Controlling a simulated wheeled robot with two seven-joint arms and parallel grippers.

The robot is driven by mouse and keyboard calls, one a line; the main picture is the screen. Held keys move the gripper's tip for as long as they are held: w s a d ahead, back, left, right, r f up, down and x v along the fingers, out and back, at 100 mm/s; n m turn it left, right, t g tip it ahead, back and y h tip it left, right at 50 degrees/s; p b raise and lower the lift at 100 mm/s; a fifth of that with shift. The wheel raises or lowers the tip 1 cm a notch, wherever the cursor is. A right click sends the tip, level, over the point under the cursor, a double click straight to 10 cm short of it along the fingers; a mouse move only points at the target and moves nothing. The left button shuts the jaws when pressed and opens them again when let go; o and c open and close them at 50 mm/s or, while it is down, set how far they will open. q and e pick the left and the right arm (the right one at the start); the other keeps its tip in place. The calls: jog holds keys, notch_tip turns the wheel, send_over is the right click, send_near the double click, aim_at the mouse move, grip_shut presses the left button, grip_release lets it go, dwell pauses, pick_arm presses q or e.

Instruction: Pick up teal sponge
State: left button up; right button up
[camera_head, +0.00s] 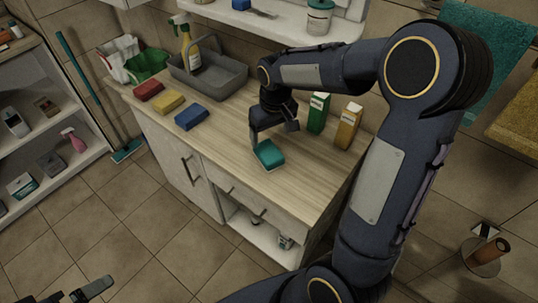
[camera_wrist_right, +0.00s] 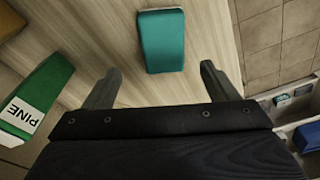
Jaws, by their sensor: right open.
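The teal sponge (camera_head: 269,154) lies flat on the wooden counter top, near its front edge. In the right wrist view the teal sponge (camera_wrist_right: 161,41) shows ahead of the fingertips, between their lines and apart from them. My right gripper (camera_head: 272,136) is open and empty, right behind and above the sponge; its two spread fingers also show in the right wrist view (camera_wrist_right: 160,80). My left gripper (camera_head: 82,292) shows only in part at the bottom left of the head view, far from the counter; its jaw state is unclear.
Red (camera_head: 148,90), yellow (camera_head: 169,102) and blue (camera_head: 192,116) sponges lie left on the counter (camera_head: 225,165). A grey caddy (camera_head: 212,82) stands behind them. Green (camera_head: 318,113) and yellow (camera_head: 348,126) cartons stand close right of my right gripper. Counter left of the teal sponge is clear.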

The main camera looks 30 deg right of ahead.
aim_at(269, 151)
jog(key=f, duration=0.8)
jog(key=shift+w+a+p, duration=0.2)
jog(key=shift+a+p, duration=0.05)
jog(key=shift+p, duration=0.05)
jog(key=shift+c, duration=0.4)
jog(key=c, duration=1)
jog(key=shift+r, duration=0.1)
jog(key=shift+c, duration=0.2)
